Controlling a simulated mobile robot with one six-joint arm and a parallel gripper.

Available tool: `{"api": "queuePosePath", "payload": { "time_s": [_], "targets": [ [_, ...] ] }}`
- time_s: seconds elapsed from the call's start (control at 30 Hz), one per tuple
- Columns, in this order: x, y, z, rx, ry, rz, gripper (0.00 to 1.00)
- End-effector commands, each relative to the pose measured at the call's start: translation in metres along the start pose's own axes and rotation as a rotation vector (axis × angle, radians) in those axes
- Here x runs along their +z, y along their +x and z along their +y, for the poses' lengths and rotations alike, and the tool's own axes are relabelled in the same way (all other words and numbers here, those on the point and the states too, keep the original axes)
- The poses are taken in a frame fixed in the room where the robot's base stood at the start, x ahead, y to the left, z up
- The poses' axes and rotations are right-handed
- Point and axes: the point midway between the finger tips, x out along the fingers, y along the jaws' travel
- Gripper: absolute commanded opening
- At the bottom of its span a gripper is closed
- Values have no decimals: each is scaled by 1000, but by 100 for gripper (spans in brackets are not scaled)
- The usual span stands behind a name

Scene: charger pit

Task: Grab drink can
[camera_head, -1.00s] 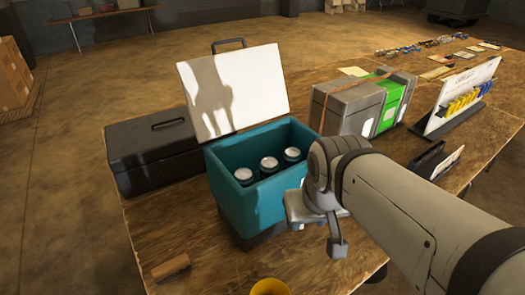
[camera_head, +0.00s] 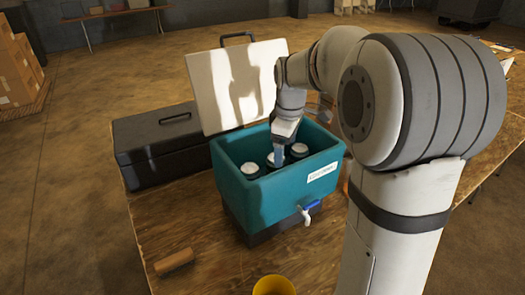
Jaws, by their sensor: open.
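Three drink cans with pale tops stand in a row inside an open teal cooler (camera_head: 255,200). The left can (camera_head: 250,169) and the right can (camera_head: 299,150) show clear of my gripper. The middle can (camera_head: 270,160) is partly hidden by it. My gripper (camera_head: 279,158) is open and points down into the cooler at the middle can. I cannot tell whether its fingers are around the can or just above it.
The cooler's white lid (camera_head: 235,85) stands up behind it. A black case (camera_head: 160,145) is at the left. A tap with a blue handle (camera_head: 311,206) sticks out in front. A brown cylinder (camera_head: 174,262) and a yellow cup (camera_head: 273,286) are near the front.

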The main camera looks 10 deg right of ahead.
Motion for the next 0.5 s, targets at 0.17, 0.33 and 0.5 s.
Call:
{"api": "queuePosePath", "payload": {
  "time_s": [0.17,0.33,0.5],
  "targets": [
    [-29,46,46,-48,-244,-23,85],
    [-47,82,74,-84,-425,-30,85],
    [-54,99,86,-99,-510,-31,85]
  ]
}}
